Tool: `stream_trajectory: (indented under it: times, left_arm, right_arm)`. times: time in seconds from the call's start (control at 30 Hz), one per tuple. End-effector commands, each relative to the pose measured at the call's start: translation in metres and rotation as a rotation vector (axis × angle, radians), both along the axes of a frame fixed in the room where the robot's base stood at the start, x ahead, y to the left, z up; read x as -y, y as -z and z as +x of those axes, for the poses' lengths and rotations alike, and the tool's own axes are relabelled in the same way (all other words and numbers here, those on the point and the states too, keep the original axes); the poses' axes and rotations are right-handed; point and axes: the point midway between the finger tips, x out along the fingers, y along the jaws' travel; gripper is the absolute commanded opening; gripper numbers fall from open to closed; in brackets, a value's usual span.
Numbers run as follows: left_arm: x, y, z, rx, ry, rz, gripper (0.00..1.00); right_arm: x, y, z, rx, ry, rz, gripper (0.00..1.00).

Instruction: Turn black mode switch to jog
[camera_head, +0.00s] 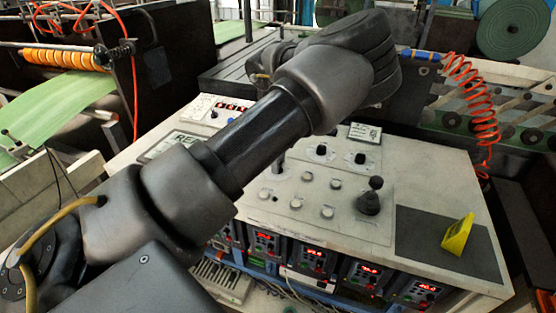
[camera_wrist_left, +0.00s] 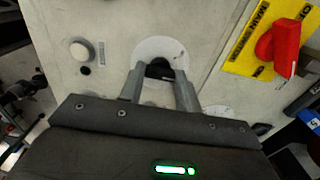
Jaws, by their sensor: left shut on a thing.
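The black mode switch (camera_wrist_left: 158,69) is a small dark knob on a round pale dial plate, set in a light panel in the left wrist view. My left gripper (camera_wrist_left: 157,77) has its two grey fingers on either side of the knob and is shut on it. The fingers and the gripper body cover part of the knob and dial, and I cannot read its position. In the head view my left arm crosses from lower left to upper centre, and I cannot make out this switch there. My right gripper is in neither view.
A red rotary switch (camera_wrist_left: 280,47) on a yellow plate is right of the dial; a white button (camera_wrist_left: 79,50) is left. In the head view, a black joystick (camera_head: 369,199), a grey mat (camera_head: 415,232) and a yellow wedge (camera_head: 457,236) are on the console top.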

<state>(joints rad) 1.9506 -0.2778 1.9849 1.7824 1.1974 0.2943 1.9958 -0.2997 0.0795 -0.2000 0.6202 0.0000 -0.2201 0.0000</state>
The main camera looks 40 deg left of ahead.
Motion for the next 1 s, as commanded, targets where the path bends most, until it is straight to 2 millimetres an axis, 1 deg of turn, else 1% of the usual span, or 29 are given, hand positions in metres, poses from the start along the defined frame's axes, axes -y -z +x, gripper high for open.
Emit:
stream_trajectory:
  times: [0.33,0.37,0.5,0.53,0.83,0.93,1.0]
  left_arm:
    - [0.0,-0.001,0.001,0.003,0.004,0.0,0.1]
    - [0.0,-0.001,0.001,0.003,0.004,0.0,0.34]
    - [0.0,-0.001,0.001,0.002,0.003,0.001,0.53]
    - [0.0,0.0,0.001,0.002,0.003,0.001,0.55]
    - [0.0,-0.002,0.0,0.001,0.002,0.0,0.55]
    - [0.0,-0.01,0.001,0.004,0.003,0.0,0.55]
    - [0.0,-0.021,0.001,0.005,0.003,0.002,0.55]
  right_arm:
    - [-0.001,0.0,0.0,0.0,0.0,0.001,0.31]
    - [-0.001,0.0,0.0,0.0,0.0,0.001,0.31]
    - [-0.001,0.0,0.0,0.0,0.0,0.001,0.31]
    - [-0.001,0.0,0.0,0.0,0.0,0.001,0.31]
    - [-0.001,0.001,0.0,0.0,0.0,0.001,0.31]
    - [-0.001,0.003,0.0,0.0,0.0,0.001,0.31]
    - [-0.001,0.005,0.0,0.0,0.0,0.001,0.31]
